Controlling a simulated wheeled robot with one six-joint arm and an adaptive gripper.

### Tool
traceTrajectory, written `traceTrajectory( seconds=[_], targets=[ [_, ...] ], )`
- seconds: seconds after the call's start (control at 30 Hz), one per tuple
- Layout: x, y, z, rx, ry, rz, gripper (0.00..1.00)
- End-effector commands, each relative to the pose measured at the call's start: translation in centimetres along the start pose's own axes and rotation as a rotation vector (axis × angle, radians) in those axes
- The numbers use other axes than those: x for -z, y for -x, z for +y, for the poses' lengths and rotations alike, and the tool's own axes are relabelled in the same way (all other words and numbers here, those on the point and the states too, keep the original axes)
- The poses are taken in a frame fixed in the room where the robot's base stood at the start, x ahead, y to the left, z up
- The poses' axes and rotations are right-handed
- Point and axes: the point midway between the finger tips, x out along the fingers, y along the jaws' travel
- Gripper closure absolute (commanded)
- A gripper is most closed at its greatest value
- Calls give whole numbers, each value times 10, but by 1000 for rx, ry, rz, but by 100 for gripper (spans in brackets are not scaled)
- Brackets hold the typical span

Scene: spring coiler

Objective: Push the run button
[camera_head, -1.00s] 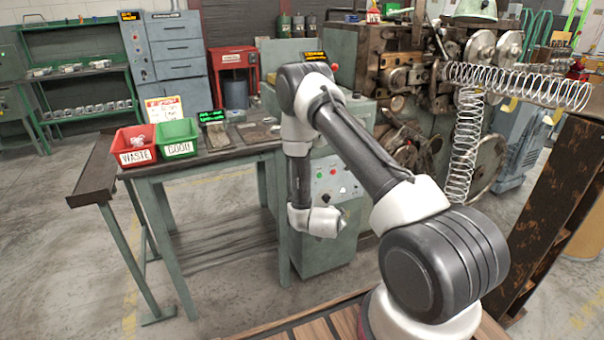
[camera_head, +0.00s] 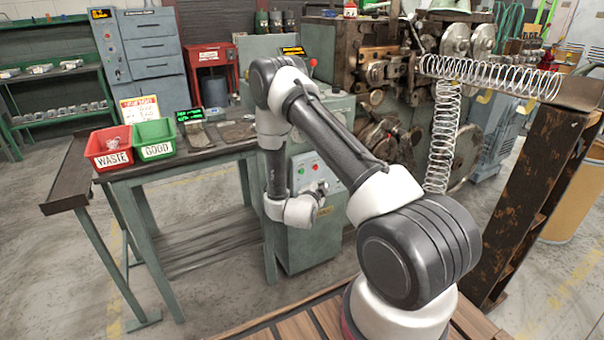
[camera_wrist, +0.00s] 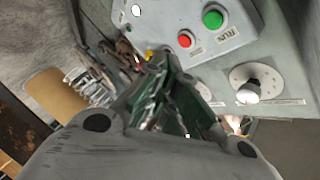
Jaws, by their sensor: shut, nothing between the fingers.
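The green run button (camera_wrist: 213,19), labelled RUN, sits at the top of the wrist view on a grey panel. A red button (camera_wrist: 184,40) is beside it to the left. In the head view the control panel (camera_head: 312,167) is on the front of a green-grey cabinet, with small coloured buttons. My gripper (camera_wrist: 165,80) is shut and empty in the wrist view, below and left of the run button and apart from it in the picture. In the head view my gripper (camera_head: 322,187) is small and partly hidden by my wrist, in front of the panel's lower part.
A white knob (camera_wrist: 248,92) stands out from the cabinet right of the fingers. The table (camera_head: 190,160) left of the cabinet bears a red waste bin (camera_head: 109,150) and a green good bin (camera_head: 154,141). Springs (camera_head: 440,140) and a coiling machine (camera_head: 375,75) are at the right.

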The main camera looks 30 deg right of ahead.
Motion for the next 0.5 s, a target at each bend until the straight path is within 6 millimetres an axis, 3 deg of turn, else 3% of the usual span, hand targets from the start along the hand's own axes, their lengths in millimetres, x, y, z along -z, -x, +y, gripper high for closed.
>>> traceTrajectory(
  seconds=[0.5],
  targets=[
    [-33, -46, -33, 0, -1, 1, 100]
  ],
)
